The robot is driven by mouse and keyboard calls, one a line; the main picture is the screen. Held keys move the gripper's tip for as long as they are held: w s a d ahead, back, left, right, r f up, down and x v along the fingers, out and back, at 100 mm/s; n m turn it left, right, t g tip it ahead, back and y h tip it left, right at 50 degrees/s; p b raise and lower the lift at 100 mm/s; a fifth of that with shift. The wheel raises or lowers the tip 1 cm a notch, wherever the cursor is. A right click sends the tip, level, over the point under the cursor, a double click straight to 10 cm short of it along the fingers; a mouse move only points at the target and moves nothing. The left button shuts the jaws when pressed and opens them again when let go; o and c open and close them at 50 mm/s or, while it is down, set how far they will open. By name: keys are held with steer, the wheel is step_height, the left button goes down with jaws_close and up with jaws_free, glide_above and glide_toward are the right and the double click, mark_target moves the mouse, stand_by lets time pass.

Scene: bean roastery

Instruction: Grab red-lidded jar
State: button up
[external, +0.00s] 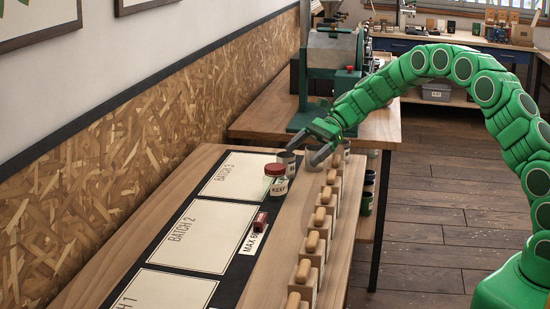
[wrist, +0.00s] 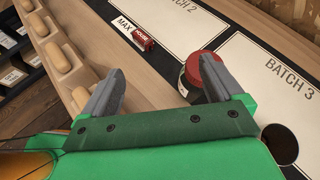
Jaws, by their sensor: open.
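My gripper (external: 306,153) is open and above the bench, just behind and to the right of the jar in the external view. In the wrist view the open fingers (wrist: 160,80) have nothing held between them. The jar is at the right finger rather than centred in the gap; I cannot tell whether they touch.
A small red block (external: 261,221) sits by the "MAX" label. The white "BATCH 2" panel (external: 195,235) is clear. A green machine (external: 330,75) stands behind.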

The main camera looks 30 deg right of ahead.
mark_target(267, 176)
steer(key=w+f+m, duration=0.1)
steer(key=w, duration=0.1)
steer(key=w+f, duration=0.2)
steer(key=w+f+m+y, duration=0.1)
steer(key=shift+w+a+f+m+t, duration=0.15)
steer(key=shift+w+a+m+t, duration=0.15)
steer(key=shift+w+t, duration=0.1)
steer(key=shift+w+x, duration=0.2)
steer(key=shift+x, duration=1.75)
steer(key=shift+w+x, duration=0.2)
steer(key=shift+x, duration=1.75)
steer(key=shift+f, duration=0.15)
steer(key=shift+c, duration=0.2)
steer(key=c, duration=1.1)
